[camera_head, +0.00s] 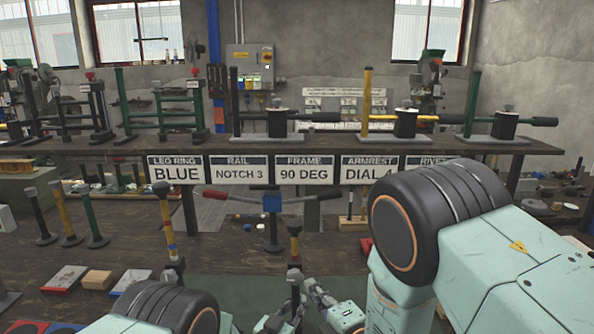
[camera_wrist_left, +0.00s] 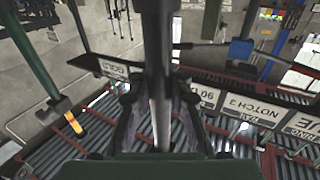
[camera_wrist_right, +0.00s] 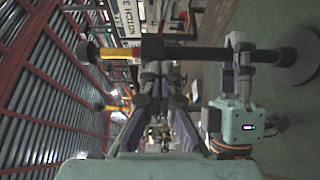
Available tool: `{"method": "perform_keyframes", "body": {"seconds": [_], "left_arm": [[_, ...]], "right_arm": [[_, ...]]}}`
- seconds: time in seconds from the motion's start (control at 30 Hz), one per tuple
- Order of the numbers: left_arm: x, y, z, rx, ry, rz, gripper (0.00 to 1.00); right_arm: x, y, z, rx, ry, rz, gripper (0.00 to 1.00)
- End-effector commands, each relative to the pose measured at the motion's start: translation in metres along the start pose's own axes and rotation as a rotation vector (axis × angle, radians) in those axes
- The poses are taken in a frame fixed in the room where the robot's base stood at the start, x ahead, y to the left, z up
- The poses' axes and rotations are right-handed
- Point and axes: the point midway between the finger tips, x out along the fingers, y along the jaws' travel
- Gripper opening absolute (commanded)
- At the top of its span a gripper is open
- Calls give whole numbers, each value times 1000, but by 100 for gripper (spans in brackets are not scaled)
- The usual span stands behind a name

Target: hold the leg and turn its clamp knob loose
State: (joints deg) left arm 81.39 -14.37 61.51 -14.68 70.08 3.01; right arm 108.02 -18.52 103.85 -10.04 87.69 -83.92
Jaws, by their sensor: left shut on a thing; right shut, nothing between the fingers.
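The leg (camera_head: 294,247) stands upright near the front middle in the head view, with a yellow upper part and black collar. In the right wrist view it lies across the picture, with yellow part (camera_wrist_right: 113,53), black collar (camera_wrist_right: 152,46) and round base (camera_wrist_right: 300,53). My left gripper (camera_head: 285,318) is shut on the leg's dark lower tube (camera_wrist_left: 158,70); it also shows in the right wrist view (camera_wrist_right: 238,62). My right gripper (camera_head: 318,290) is shut and empty close beside the collar; its fingertips (camera_wrist_right: 164,72) may touch it.
A second yellow leg (camera_head: 167,230) stands to the left. Several legs with round bases (camera_head: 68,238) stand farther left. A blue-centred crossbar (camera_head: 272,201) stands behind the leg. The back bench (camera_head: 140,148) carries frames, presses and signs. Blocks (camera_head: 97,279) lie on the front bench.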

Motion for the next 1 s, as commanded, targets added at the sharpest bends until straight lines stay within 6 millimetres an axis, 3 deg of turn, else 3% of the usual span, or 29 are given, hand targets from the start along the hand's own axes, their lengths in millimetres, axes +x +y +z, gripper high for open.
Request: {"method": "perform_keyframes", "body": {"seconds": [1.0], "left_arm": [[0, 2, 1, 3, -4, 4, 0]], "right_arm": [[2, 24, -2, -1, 5, 8, 0]]}}
